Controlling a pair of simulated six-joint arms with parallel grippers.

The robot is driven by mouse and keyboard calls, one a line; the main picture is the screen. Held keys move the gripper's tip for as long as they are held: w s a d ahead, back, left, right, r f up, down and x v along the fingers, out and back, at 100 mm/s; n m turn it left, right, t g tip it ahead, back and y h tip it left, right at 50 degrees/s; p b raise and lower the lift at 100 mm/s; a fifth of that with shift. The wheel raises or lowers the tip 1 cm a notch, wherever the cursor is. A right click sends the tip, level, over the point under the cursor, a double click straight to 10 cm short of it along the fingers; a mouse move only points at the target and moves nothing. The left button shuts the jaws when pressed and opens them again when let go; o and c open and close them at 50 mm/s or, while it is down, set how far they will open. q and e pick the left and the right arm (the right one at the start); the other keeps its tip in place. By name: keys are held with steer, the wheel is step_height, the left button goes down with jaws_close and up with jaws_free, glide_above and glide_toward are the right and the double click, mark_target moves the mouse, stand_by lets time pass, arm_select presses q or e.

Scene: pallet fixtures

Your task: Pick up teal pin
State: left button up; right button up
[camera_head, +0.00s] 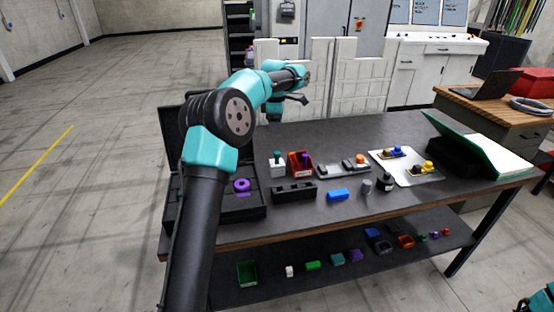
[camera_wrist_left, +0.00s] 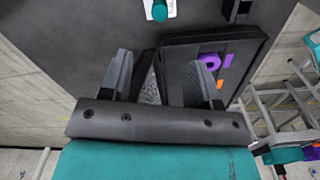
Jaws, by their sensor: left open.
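The teal pin (camera_head: 277,155) stands upright in a small white block (camera_head: 278,170) on the dark table. In the left wrist view the teal pin (camera_wrist_left: 160,10) shows at the top edge, beside its white block (camera_wrist_left: 172,5), which is partly cut off. My left gripper (camera_head: 298,98) is raised above the far side of the table, apart from the pin. In its wrist view the left gripper (camera_wrist_left: 160,75) has its fingers spread, with nothing between them.
A black case (camera_head: 257,209) with purple parts lies open at left. A red bin (camera_head: 294,168), black holder (camera_head: 294,194), blue block (camera_head: 338,195), grey tray (camera_head: 341,173) and white plate (camera_head: 412,176) sit nearby. The table's back is clear. A lower shelf (camera_head: 340,275) holds several small parts.

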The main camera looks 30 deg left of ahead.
mark_target(277, 152)
arm_select(q)
step_height(277, 152, down, 7)
steer(key=shift+f, duration=0.2)
stand_by(0.3)
steer(key=shift+w+d+f, duration=0.1)
steer(key=shift+f, duration=1.25)
steer(key=shift+w+d+f, duration=0.1)
steer(key=shift+f, duration=1.2)
jaws_close()
steer(key=shift+r, duration=0.15)
